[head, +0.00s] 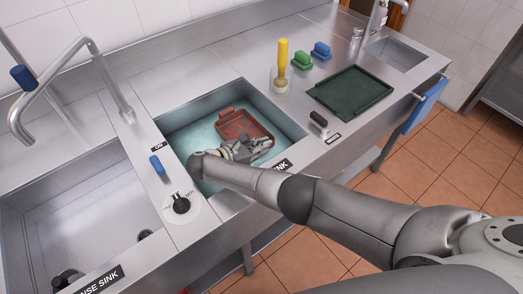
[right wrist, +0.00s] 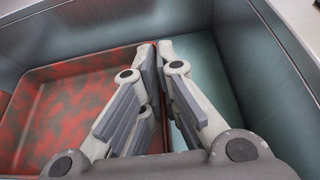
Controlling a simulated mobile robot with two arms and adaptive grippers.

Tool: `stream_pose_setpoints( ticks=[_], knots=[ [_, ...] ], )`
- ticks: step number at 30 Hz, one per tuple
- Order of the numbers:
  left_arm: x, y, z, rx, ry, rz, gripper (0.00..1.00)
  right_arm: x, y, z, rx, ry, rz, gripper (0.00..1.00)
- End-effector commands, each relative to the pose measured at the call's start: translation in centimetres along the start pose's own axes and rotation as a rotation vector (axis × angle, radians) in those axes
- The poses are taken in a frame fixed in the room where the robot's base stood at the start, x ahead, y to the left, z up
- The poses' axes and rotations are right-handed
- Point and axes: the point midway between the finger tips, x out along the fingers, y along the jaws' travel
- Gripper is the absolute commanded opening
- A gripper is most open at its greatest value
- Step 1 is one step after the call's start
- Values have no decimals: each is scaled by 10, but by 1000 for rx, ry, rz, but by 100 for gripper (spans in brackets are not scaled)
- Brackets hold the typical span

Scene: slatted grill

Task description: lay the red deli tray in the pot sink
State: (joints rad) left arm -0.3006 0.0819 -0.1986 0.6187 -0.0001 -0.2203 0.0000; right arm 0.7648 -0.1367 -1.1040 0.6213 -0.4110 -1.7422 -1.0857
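The red deli tray (head: 240,125), mottled with dark patches, is down inside the pot sink (head: 181,112), which has a pale blue-green bottom. The tray looks about level, but I cannot tell if it bears fully on the bottom. My right gripper (head: 247,150) is at the tray's near side. In the right wrist view the gripper (right wrist: 159,48) has its fingertips close together, with the tray's side wall (right wrist: 150,62) between them. The tray fills the left of that view (right wrist: 75,110). A dark piece at the lower left of the head view may be my left gripper (head: 68,279).
A rinse sink (head: 75,215) lies to the left with a tall faucet (head: 88,45). The sink walls closely surround my right gripper.

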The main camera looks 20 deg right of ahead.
Motion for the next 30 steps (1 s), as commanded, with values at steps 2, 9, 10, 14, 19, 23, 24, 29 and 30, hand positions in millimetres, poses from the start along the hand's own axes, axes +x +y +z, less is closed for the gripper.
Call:
stream_pose_setpoints(
  ticks=[2,9,10,14,19,23,24,29,30],
  knots=[
    [6,4,0,-1,1,4,40,3,1,-9,1,-1,1,0],
    [6,5,-1,-2,2,6,40,5,0,-12,3,-1,2,0],
    [6,5,-1,-2,2,6,40,5,0,-12,3,-1,2,0],
    [7,5,-1,-1,2,6,40,5,0,-13,2,-1,1,0],
    [12,4,0,0,2,5,40,7,0,-18,2,0,1,0],
    [16,3,0,1,2,3,40,9,0,-22,2,0,1,0],
    [17,2,0,1,2,3,40,9,0,-23,2,0,1,0],
    [16,2,0,2,3,2,40,9,-1,-24,-1,0,0,7],
    [16,2,0,2,3,2,40,9,-1,-24,-1,0,0,12]
  ],
)
